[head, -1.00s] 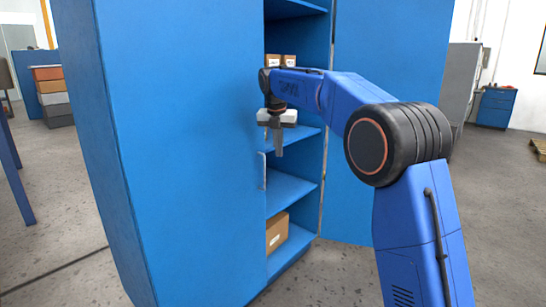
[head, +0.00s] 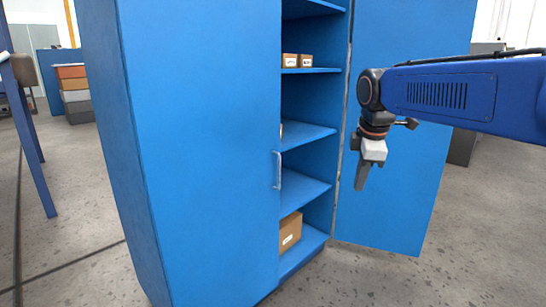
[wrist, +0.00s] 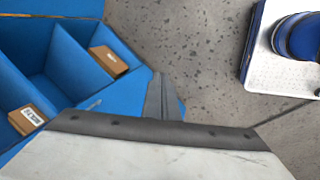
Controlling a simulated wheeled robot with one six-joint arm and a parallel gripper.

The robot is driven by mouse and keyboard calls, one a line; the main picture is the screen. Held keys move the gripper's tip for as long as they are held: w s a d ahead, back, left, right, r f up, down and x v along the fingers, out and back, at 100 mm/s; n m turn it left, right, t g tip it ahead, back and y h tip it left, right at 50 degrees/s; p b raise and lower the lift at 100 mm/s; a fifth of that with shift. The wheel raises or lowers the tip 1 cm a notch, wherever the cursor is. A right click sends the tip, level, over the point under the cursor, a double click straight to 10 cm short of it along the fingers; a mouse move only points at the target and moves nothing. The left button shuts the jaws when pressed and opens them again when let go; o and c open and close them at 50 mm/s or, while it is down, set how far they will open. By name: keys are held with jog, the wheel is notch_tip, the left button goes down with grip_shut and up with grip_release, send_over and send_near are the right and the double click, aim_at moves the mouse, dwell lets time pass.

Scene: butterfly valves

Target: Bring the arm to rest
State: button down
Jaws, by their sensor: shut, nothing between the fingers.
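My gripper (head: 361,178) hangs pointing down in the head view, in front of the blue cabinet's open right door (head: 385,180). It is shut and empty, clear of the shelves. In the wrist view the fingers of my gripper (wrist: 163,98) show together at the middle, above the grey floor and beside the cabinet's blue edge. My arm reaches in from the right of the head view.
The blue cabinet's left door (head: 200,150) is nearly closed and has a grey handle (head: 278,170). Cardboard boxes (head: 290,232) sit on the shelves. Stacked bins (head: 73,88) stand far left. Concrete floor (head: 430,275) is clear at right.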

jog(key=s+d+f+m, duration=0.2)
jog(key=s+f+m, duration=0.3)
jog(key=s, duration=0.4)
jog(key=s+d+f+m, duration=0.2)
jog(key=s+f+m, duration=0.3)
jog(key=s, duration=0.4)
jog(key=s+d+f+m+t, duration=0.1)
jog(key=s+d+f+m, duration=0.1)
jog(key=s+f+m, duration=0.4)
jog(key=s+f, duration=0.1)
jog(key=s, duration=0.2)
jog(key=shift+f, duration=0.3)
jog(key=shift+d, duration=0.15)
